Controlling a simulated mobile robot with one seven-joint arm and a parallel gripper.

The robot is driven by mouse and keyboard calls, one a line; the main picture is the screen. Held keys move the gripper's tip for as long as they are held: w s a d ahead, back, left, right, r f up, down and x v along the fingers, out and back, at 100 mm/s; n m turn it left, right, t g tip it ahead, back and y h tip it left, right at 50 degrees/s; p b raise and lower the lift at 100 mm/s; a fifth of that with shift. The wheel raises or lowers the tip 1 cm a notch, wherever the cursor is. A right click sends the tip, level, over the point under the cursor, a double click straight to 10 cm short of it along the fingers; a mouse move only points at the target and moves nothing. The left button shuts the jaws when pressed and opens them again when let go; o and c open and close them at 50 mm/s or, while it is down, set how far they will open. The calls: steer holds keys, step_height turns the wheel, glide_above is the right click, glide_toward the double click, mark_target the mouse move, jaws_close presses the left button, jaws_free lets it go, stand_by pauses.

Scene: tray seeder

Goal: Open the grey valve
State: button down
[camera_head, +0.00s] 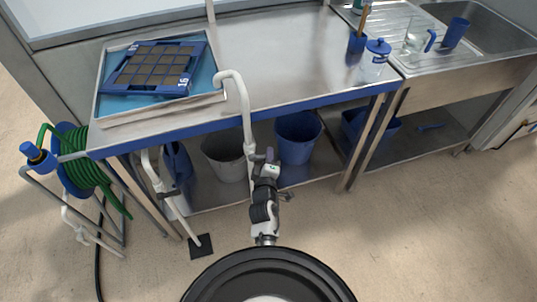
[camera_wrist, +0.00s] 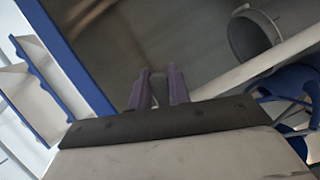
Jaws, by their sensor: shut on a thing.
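A white pipe (camera_head: 247,115) with a hooked spout comes over the front edge of the metal table and runs down. My gripper (camera_head: 267,155) is at this pipe, just in front of and below the table's blue edge. In the wrist view my gripper's two purple fingers (camera_wrist: 158,90) are close together around a small grey piece, which looks like the handle of the grey valve (camera_wrist: 158,84). Most of the valve is hidden by the fingers. How far the handle is turned cannot be told.
A blue seed tray (camera_head: 155,68) lies in a shallow tray on the table (camera_head: 290,45). A grey bucket (camera_head: 224,155) and a blue bucket (camera_head: 297,138) stand below on the shelf. A green hose reel (camera_head: 85,165) stands at left. The floor at right is clear.

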steer(key=m+p, duration=0.2)
steer(key=p, duration=0.1)
steer(key=a+f+m+g+y+p, duration=0.1)
steer(key=p, duration=0.1)
steer(key=shift+s+a+f+m+g+p, duration=0.1)
steer(key=shift+s+f+m+g+p, duration=0.05)
steer(key=shift+m+g+p, duration=0.2)
steer(key=shift+s+a+f+m+g+y+p, duration=0.1)
steer(key=shift+a+f+m+g+y+p, duration=0.2)
steer(key=shift+m, duration=0.35)
steer(key=shift+s+a+f+m+g+y+p, duration=0.1)
steer(key=shift+a+f+m+y+p, duration=0.25)
steer(key=shift+m, duration=0.25)
steer(key=shift+d, duration=0.1)
steer(key=c, duration=1.3)
jaws_free()
steer(key=shift+f, duration=0.1)
steer(key=shift+f, duration=0.1)
